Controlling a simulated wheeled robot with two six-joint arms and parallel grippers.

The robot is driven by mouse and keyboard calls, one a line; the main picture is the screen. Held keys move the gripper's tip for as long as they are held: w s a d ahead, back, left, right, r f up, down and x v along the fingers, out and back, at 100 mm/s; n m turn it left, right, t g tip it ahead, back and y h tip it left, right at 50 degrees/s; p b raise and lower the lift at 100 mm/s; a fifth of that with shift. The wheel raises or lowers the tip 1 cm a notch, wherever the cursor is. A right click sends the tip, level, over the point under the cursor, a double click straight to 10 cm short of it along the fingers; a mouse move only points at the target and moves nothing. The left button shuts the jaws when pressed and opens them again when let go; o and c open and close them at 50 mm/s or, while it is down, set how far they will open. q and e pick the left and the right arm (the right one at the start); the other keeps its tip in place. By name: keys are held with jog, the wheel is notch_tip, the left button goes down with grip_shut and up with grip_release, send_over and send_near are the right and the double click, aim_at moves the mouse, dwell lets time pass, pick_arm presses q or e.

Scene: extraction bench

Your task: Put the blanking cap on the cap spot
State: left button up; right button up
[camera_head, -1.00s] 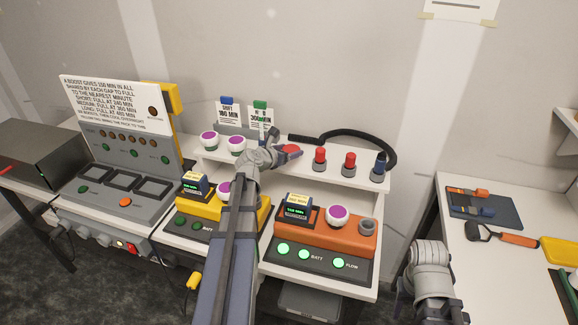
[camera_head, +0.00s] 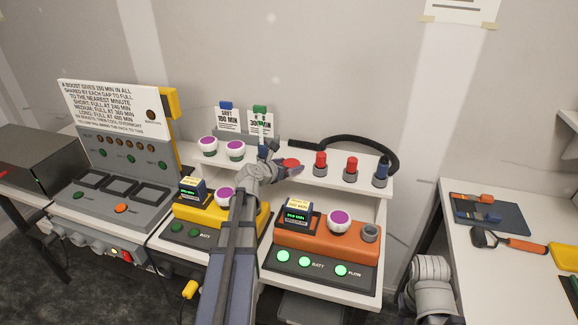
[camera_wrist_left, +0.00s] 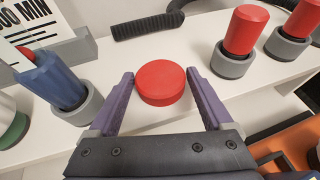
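The blanking cap appears to be the red round disc (camera_head: 291,162) on the white upper shelf of the bench, left of the red-topped parts. In the left wrist view the cap (camera_wrist_left: 161,82) lies flat between the two fingers of my left gripper (camera_wrist_left: 160,88), with a narrow gap on each side. My left gripper (camera_head: 280,163) is open around the cap, low over the shelf. No separate cap spot mark shows; whatever is under the cap is hidden. My right arm shows at the lower right, but its fingers are out of view.
A blue plug in a grey holder (camera_wrist_left: 55,80) stands close left of my left fingers. Two red plugs (camera_head: 321,161) and another blue plug (camera_head: 382,167) stand to the right. A black hose (camera_head: 345,138) runs behind. Orange (camera_head: 325,238) and yellow units sit below.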

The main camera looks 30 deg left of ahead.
pick_arm(q)
jog(key=shift+o, duration=1)
jog(key=shift+r, duration=0.2)
jog(key=p+v, duration=0.5)
jog(key=v, duration=0.7)
jog(key=shift+c, duration=0.2)
dwell(1.1)
